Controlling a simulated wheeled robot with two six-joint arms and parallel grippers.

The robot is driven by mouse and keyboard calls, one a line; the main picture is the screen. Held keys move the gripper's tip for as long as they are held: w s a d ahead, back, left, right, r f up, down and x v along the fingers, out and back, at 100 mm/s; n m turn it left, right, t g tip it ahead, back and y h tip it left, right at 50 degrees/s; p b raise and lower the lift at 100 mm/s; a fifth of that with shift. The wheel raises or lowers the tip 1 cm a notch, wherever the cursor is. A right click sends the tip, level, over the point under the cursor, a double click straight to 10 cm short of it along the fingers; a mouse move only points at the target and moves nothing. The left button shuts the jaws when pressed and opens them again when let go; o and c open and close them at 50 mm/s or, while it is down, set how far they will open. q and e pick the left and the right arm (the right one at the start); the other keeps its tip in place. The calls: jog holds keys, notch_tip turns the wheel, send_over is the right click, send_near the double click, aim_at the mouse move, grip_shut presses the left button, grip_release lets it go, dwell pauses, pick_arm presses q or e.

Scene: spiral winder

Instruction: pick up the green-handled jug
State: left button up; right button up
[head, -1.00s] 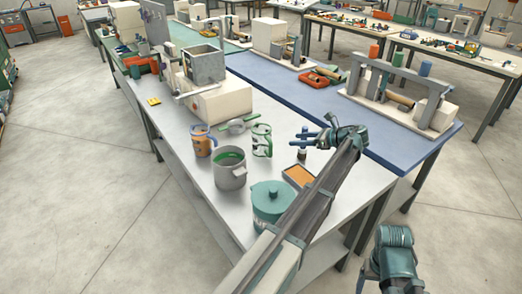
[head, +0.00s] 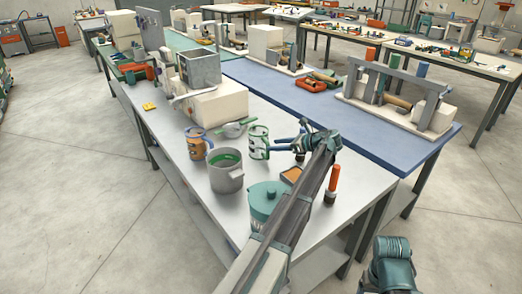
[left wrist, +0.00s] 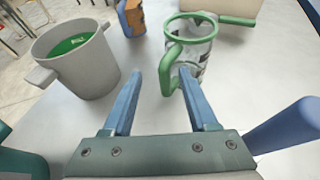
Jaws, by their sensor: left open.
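The green-handled jug (head: 258,148) stands upright on the grey table, with a clear patterned body and a green rim and handle. In the left wrist view the jug (left wrist: 196,60) is straight ahead, its green handle turned toward me. My left gripper (head: 277,147) is open and close to the jug's right side in the head view. In the left wrist view its blue fingers (left wrist: 160,76) are spread, with the handle showing between the fingertips, nearer the right one. Whether a finger touches it I cannot tell. My right gripper's fingers are out of sight.
A green-handled strainer (head: 233,129) lies behind the jug.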

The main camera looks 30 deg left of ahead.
aim_at(261, 146)
pick_arm(q)
jog(key=shift+w+a+f+b, duration=0.15)
jog(key=shift+a+f+b, duration=0.6)
jog(key=shift+a, duration=0.3)
jog(key=shift+w+a+f+b, duration=0.15)
jog(key=shift+a+f+b, duration=0.55)
jog(key=shift+a, duration=0.55)
grip_shut()
jog(key=shift+r, duration=0.1)
